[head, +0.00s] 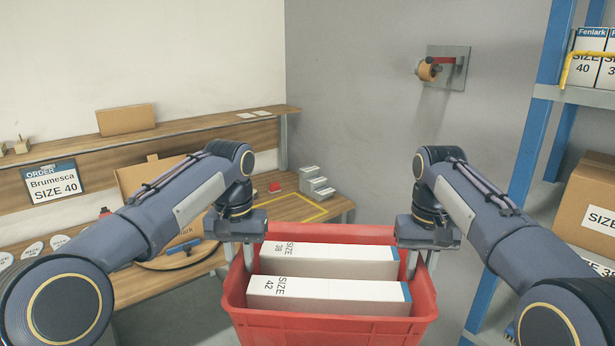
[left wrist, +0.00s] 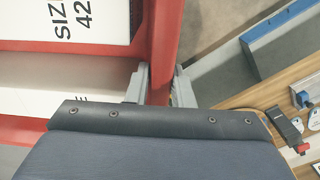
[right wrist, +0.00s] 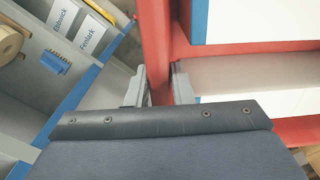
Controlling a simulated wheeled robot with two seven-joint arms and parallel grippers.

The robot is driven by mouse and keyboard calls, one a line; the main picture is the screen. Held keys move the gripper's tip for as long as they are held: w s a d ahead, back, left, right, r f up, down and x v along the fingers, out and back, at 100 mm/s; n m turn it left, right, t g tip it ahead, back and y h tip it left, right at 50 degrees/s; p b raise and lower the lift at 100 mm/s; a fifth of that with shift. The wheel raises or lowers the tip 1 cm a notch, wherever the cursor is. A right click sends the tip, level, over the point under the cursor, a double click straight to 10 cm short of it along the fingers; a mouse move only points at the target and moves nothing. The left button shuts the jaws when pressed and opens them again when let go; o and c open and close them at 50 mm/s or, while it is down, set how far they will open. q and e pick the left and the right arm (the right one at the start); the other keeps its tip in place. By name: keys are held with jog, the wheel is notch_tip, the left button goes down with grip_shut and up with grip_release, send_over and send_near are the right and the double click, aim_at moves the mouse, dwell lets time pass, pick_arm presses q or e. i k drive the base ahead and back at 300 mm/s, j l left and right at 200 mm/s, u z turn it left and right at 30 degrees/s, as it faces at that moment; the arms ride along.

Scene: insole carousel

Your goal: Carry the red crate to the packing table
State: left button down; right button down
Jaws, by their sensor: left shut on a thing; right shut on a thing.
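The red crate (head: 330,329) is in the lower middle of the head view, held between my two arms. Two white shoeboxes lie in it, one marked size 38 (head: 340,258) and one marked size 42 (head: 345,296). My left gripper (head: 238,262) is shut on the crate's left rim, which also shows in the left wrist view (left wrist: 163,50). My right gripper (head: 420,262) is shut on the right rim, seen in the right wrist view (right wrist: 155,40). A wooden table (head: 290,207) stands behind and left of the crate; I cannot tell whether it is the packing table.
An order sign reading Brumesca size 40 (head: 52,183) hangs at the left. A tape dispenser (head: 440,68) is on the grey wall. A blue-posted shelf (head: 540,110) with boxes stands close on the right. Small grey steps (head: 314,184) and a red object (head: 274,187) sit on the table.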

aim_at(277, 214)
jog(key=i+j+u, duration=0.1)
jog(key=i+u, duration=0.2)
jog(key=i, duration=0.5)
jog(key=i+l+u, duration=0.1)
jog(key=i+u, duration=0.25)
jog(key=i, duration=0.4)
jog(key=i+l+u, duration=0.15)
jog(key=i+l, duration=0.15)
jog(key=i+l+u, duration=0.15)
jog(key=l, duration=0.3)
jog(key=i+l+u, duration=0.15)
jog(key=i+l, duration=0.2)
jog(key=i+l+u, duration=0.15)
jog(key=l, duration=0.35)
jog(key=i+l+u, duration=0.1)
jog(key=l, duration=0.2)
jog(key=i+l+u, duration=0.1)
jog(key=l, duration=0.2)
